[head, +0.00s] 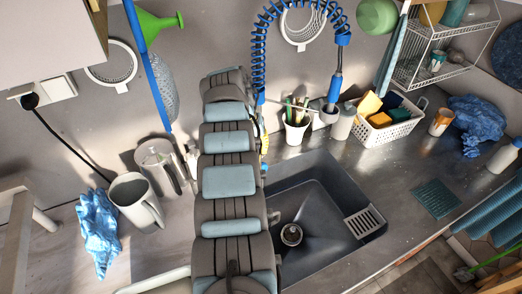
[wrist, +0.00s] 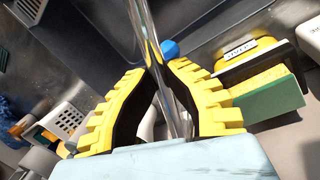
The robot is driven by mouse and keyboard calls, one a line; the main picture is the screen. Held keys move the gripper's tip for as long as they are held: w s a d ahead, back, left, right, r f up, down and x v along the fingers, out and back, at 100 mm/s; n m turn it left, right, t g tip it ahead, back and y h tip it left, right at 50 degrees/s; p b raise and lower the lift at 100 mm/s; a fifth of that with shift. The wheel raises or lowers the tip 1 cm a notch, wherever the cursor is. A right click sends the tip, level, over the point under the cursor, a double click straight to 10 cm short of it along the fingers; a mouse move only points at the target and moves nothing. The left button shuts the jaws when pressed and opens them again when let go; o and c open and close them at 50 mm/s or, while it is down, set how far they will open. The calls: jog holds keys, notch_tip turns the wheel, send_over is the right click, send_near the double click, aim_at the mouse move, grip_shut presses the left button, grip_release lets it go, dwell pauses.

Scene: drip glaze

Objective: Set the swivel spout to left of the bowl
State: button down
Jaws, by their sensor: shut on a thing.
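The spout is a shiny chrome tube (wrist: 147,30) in the wrist view, running from the top edge down between my fingers. My gripper (wrist: 162,75) has yellow ribbed fingers with dark pads, shut around this tube. The bowl is the dark grey sink basin (head: 320,205) in the head view, with a round drain and a pale grate in it. It also shows at the upper left of the wrist view (wrist: 60,55). In the head view my arm hides most of the gripper and the basin's left side, so I cannot tell the spout's direction there.
A blue coiled hose (head: 258,60) hangs behind my arm. A cup with brushes (head: 296,132) and a white basket of sponges (head: 392,130) stand behind the basin. A blue knob (wrist: 170,48) is near the fingertips.

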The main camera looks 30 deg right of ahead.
jog(key=shift+f, duration=0.15)
jog(key=c, duration=1)
grip_release()
jog(key=v, duration=0.7)
jog(key=shift+r, duration=0.3)
